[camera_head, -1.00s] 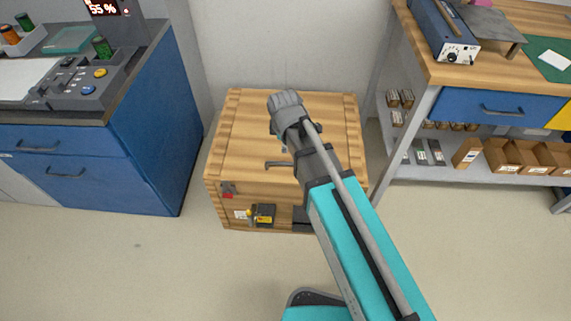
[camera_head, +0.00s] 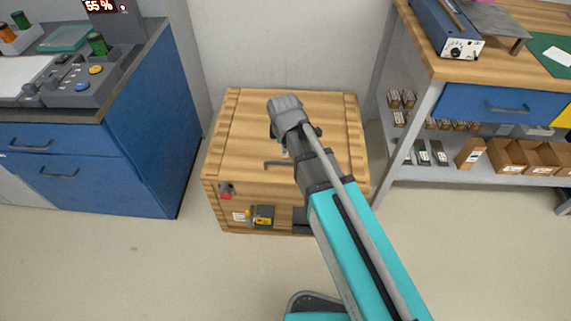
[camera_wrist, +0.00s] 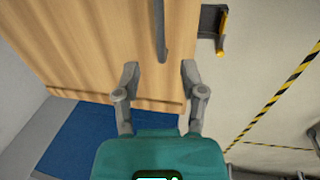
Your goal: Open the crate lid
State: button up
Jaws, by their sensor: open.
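The wooden crate (camera_head: 230,204) stands on the floor against the wall, and its plank lid (camera_head: 245,130) lies flat and closed. A dark bar handle (camera_head: 274,164) is at the lid's front edge; in the wrist view this handle (camera_wrist: 160,32) is a grey bar just ahead of the fingertips, roughly in line with the gap. My gripper (camera_wrist: 159,72) is open and empty above the lid, with its fingers spread. In the head view my arm hides the fingers and part of the lid and handle.
A red latch (camera_head: 226,190) and a black-and-yellow box (camera_head: 262,216) are on the crate's front. A blue cabinet (camera_head: 150,130) stands to the left, a workbench with shelves (camera_head: 480,172) to the right. The floor (camera_head: 150,270) in front is clear.

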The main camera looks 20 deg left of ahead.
aim_at(286, 163)
jog(key=shift+w+a+f+b, duration=0.1)
jog(key=shift+w+f+b, duration=0.2)
jog(key=shift+f+b, duration=1.3)
jog(key=shift+w+a+f+b, duration=0.1)
jog(key=shift+w+f+b, duration=0.25)
jog(key=shift+f+b, duration=1.3)
jog(key=shift+w+a+f+b, duration=0.1)
jog(key=shift+w+f+b, duration=0.2)
jog(key=shift+f+b, duration=1.3)
jog(key=shift+f, duration=0.15)
grip_shut()
jog(key=shift+d, duration=0.1)
